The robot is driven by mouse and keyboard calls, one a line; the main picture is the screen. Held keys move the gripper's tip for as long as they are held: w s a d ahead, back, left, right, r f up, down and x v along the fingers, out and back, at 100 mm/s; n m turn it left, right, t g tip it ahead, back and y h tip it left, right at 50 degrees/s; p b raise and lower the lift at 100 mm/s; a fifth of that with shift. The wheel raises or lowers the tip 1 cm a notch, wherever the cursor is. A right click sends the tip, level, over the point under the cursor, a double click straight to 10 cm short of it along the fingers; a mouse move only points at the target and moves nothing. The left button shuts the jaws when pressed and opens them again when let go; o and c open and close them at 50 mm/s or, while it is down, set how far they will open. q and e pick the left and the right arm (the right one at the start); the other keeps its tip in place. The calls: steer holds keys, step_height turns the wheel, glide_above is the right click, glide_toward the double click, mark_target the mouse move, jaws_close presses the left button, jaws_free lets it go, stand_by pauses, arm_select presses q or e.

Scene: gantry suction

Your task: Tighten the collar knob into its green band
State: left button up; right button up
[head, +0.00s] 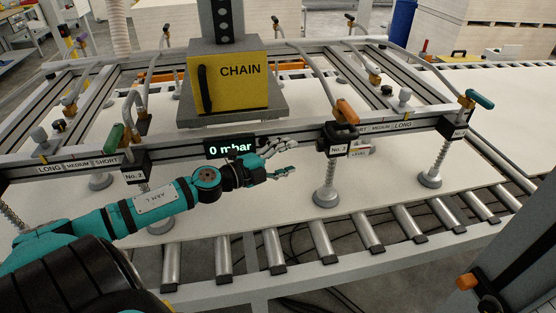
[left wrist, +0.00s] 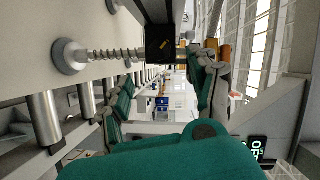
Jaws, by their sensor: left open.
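My left gripper (head: 290,158) is open and empty in front of the gantry's front rail, left of the black No.1 block (head: 337,150). An orange handle (head: 346,111) stands above that block. In the left wrist view the two fingers of my left gripper (left wrist: 160,92) are spread wide, with a black block (left wrist: 160,42) and a sprung suction cup (left wrist: 68,57) beyond them. Grey knobs stand on the frame at left (head: 39,135) and right (head: 405,95). I cannot tell which part is the collar knob, and no green band is clear. My right gripper is not in view.
The grey rail (head: 283,142) carries a display reading 0 mbar (head: 230,147) and LONG, MEDIUM, SHORT labels. Suction cups (head: 326,195) rest on a pale board (head: 270,200) over rollers (head: 320,240). A yellow CHAIN box (head: 238,84) stands behind the rail.

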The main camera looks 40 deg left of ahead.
arm_select(q)
steer(key=shift+v, duration=1.25)
